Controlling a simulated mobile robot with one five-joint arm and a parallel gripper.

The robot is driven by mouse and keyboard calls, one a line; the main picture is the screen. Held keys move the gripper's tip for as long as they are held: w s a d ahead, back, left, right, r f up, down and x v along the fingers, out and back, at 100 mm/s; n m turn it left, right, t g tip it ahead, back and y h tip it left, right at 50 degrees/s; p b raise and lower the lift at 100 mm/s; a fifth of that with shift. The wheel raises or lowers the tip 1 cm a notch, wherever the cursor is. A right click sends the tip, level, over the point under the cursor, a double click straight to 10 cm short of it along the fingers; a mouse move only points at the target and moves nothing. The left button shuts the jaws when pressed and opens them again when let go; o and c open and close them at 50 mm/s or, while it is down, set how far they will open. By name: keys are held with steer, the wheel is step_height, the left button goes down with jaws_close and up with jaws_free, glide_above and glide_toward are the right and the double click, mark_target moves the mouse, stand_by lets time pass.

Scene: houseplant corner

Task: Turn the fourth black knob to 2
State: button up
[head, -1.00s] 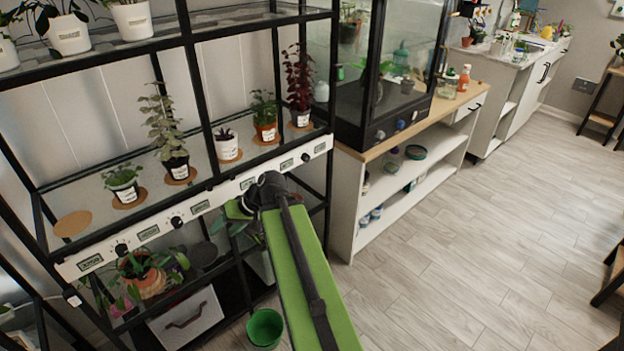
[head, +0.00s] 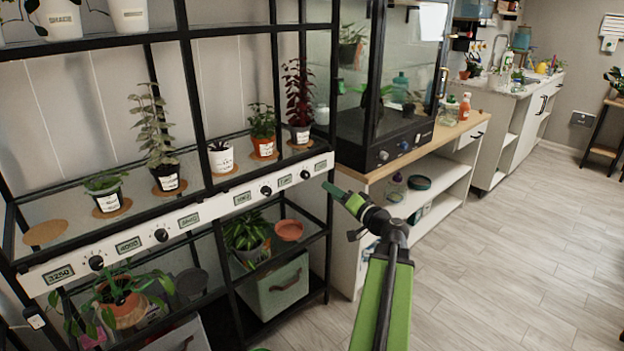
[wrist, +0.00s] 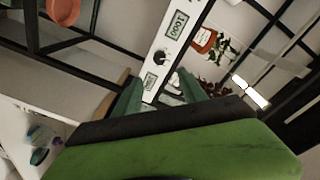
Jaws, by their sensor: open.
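A white rail (head: 215,206) along the shelf front carries several black knobs and display labels. A black knob (wrist: 160,57) also shows in the wrist view between two labels, ahead of the fingers. Its pointer setting is too small to read. My gripper (head: 332,189) is open and empty, just right of the rail's end and lower than the fourth knob in the head picture. Its green fingers (wrist: 158,90) are spread in the wrist view, apart from the knob.
Potted plants on cork mats stand on the glass shelf above the rail, including an orange pot (head: 264,148). The black shelf frame (head: 330,230) and a wooden-topped cabinet (head: 385,165) flank my gripper. Open floor (head: 500,260) lies to the right.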

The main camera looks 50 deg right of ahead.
mark_target(308, 176)
steer(key=w, duration=0.4)
steer(key=w+d, duration=0.1)
steer(key=w, duration=0.3)
steer(key=w+d, duration=0.1)
steer(key=w, duration=0.3)
steer(key=shift+w, duration=0.1)
steer(key=shift+c, duration=0.3)
